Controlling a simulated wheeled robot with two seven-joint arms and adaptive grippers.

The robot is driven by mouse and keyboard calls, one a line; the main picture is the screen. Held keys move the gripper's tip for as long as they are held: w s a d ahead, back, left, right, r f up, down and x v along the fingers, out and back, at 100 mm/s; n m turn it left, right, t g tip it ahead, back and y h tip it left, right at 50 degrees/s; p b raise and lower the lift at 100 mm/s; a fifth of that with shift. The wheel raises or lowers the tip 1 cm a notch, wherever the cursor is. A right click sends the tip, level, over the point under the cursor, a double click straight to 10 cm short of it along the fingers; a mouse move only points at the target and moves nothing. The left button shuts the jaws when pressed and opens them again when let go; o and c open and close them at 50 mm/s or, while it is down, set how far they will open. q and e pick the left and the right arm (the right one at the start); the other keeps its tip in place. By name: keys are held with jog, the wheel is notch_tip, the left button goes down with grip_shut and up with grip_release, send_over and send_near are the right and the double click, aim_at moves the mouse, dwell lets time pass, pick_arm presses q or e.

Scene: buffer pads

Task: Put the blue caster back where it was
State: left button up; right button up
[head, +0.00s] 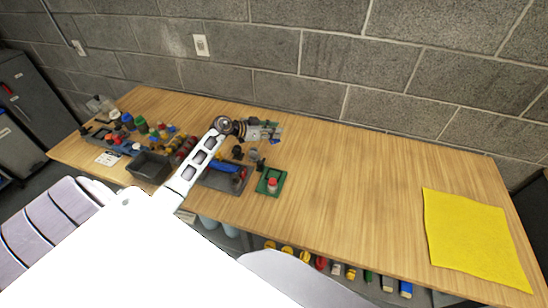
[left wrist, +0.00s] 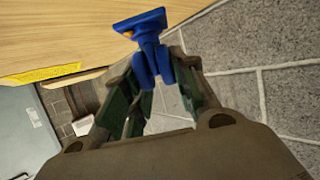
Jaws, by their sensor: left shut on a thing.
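The blue caster (left wrist: 141,22) is between the fingertips of my left gripper (left wrist: 150,75) in the left wrist view. Its flat blue plate points away from the gripper and its forked lower part sits between the green-lined fingers. In the head view my left gripper (head: 270,130) is stretched over the back part of the wooden table, near the wall. There the caster is mostly hidden by the fingers. My right gripper is not in view.
A grey tray (head: 240,187) with a blue piece (head: 224,167) and dark parts lies by my left arm. A green pad (head: 262,186) carries a red-topped piece. A dark bin (head: 148,167) and clutter fill the left. A yellow mat (head: 470,240) lies right. The table's middle is clear.

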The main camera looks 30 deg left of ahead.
aim_at(273, 141)
pick_arm(q)
notch_tip(273, 141, down, 6)
jog(key=shift+f+b, duration=0.1)
jog(key=shift+b, duration=0.35)
jog(key=shift+f, duration=0.1)
jog(key=shift+f, duration=0.3)
jog(key=shift+f+b, duration=0.3)
jog(key=shift+f, duration=1.2)
jog(key=shift+f, duration=0.1)
jog(key=o, duration=1.1)
jog(key=shift+c, duration=0.2)
